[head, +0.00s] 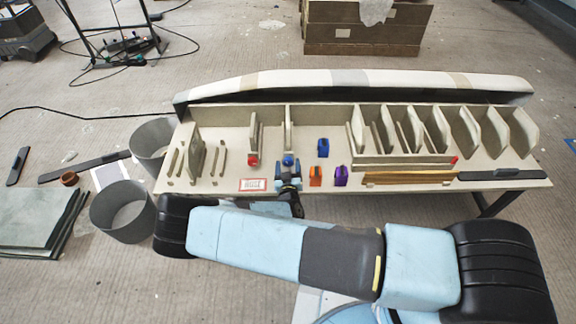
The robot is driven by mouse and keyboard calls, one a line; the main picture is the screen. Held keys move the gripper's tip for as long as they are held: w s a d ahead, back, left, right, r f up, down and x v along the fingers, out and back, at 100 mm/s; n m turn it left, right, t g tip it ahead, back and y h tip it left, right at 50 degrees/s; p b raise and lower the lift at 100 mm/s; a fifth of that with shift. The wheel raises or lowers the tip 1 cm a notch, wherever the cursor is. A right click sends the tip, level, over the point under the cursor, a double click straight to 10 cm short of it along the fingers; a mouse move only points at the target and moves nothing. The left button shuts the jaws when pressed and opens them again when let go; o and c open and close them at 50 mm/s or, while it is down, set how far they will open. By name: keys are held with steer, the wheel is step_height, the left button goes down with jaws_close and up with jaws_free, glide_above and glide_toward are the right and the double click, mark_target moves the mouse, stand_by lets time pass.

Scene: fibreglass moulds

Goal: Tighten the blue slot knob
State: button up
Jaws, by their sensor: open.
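The blue slot knob (288,160) sits low at the front end of an upright divider on the pale mould bench, left of the middle. My gripper (288,172) is open just in front of the knob, its fingers pointing at it. The fingertips overlap the knob's lower edge in the picture, and I cannot tell whether they touch it. The lower part of the knob is partly hidden by the gripper. A red knob (252,160) sits at the front of the divider to the left.
Blue (323,147), orange (315,176) and purple (341,176) blocks stand right of my gripper. A red-framed card (253,185) lies to its left. Several upright dividers (470,132) fill the right side. Two grey bins (122,209) (152,140) stand on the floor at the left.

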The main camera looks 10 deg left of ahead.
steer(key=shift+w+a, duration=0.1)
steer(key=shift+w, duration=0.2)
steer(key=shift+c, duration=0.3)
steer(key=c, duration=1)
